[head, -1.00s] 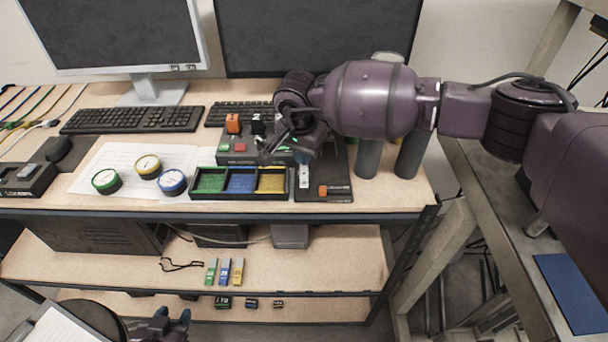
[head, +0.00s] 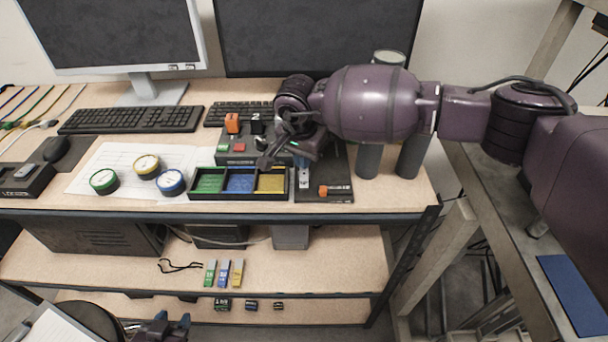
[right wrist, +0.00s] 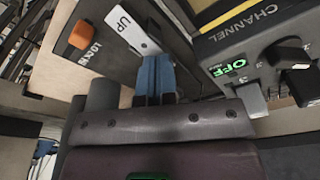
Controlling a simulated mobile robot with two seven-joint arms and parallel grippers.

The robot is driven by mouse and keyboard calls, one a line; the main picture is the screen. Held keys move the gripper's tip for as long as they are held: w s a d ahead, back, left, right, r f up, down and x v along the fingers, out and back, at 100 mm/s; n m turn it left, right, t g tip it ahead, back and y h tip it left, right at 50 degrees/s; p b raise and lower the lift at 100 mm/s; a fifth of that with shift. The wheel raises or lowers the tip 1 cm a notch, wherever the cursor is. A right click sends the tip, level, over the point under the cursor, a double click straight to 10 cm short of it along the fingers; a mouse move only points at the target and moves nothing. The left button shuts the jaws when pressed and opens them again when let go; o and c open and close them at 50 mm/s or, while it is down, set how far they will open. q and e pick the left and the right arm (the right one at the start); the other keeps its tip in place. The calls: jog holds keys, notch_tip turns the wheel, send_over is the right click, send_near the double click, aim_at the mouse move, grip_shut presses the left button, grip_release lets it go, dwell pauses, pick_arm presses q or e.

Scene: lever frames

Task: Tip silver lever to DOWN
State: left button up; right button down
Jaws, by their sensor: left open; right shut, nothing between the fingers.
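A dark panel (head: 340,168) on the right part of the desk carries a white plate (head: 303,178). In the right wrist view this plate (right wrist: 120,26) reads UP, with a small grey round piece (right wrist: 145,47) at its near end. My right gripper (right wrist: 154,66) is shut and empty, its blue fingertips over or against that end; I cannot tell whether they touch. They hide what lies beyond, and no DOWN mark shows. I cannot clearly make out the silver lever's handle. My left gripper (head: 165,326) is open at the bottom edge of the head view, away from the desk.
An orange knob (right wrist: 80,36) sits beside the plate. A dark control box (right wrist: 265,50) marked CHANNEL, with black knobs and a green OFF, stands close to the right gripper. A tray (head: 240,197) with green, blue and yellow compartments lies left of the panel. Grey cylinders (head: 368,160) stand right.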

jog(key=shift+f, duration=0.3)
jog(key=shift+r+p, duration=1.15)
jog(key=shift+r, duration=2.45)
